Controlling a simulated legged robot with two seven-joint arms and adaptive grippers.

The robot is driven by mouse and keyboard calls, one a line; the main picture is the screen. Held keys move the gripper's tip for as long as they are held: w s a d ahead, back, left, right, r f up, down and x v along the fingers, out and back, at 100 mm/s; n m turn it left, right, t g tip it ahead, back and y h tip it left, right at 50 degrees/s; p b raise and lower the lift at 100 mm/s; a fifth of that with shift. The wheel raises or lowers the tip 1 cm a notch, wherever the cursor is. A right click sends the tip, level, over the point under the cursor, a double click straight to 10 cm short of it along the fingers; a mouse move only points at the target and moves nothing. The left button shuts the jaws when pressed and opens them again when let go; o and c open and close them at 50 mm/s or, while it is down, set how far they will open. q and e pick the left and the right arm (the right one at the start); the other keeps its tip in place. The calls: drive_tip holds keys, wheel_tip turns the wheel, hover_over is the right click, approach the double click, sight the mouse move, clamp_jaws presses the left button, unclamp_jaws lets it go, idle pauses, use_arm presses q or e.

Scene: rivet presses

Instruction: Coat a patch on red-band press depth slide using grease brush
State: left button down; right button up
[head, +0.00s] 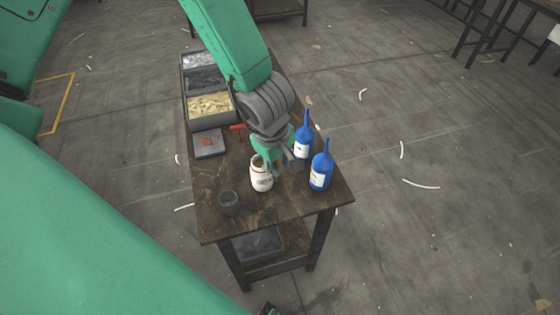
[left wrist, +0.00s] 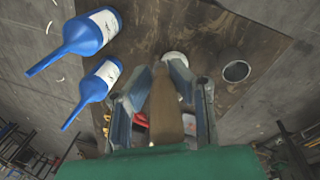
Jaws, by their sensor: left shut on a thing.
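My left gripper (head: 277,160) is over the workbench, close beside and above a white labelled jar (head: 262,182). In the left wrist view, its fingers (left wrist: 163,85) are shut on a brown wooden handle, which looks like the grease brush (left wrist: 167,112). The brush's bristle end is hidden; I cannot tell whether it is inside the jar. The white jar also shows just beyond the fingertips (left wrist: 175,57). My right gripper is not seen. No red-band press or depth slide is in view.
Two blue bottles (head: 321,170) (head: 304,138) stand close to the right of the gripper. A dark cup (head: 229,202) stands near the bench's front left. A grey plate (head: 209,144) and bins (head: 210,121) lie behind. The wooden workbench (head: 290,208) has bare room in front.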

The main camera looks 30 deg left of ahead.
use_arm(q)
wheel_tip(320, 180, up, 2)
drive_tip(key=shift+r+p, duration=0.1)
drive_tip(key=shift+p, duration=0.9)
drive_tip(key=shift+w+r, duration=0.1)
drive_tip(key=shift+r, duration=0.85)
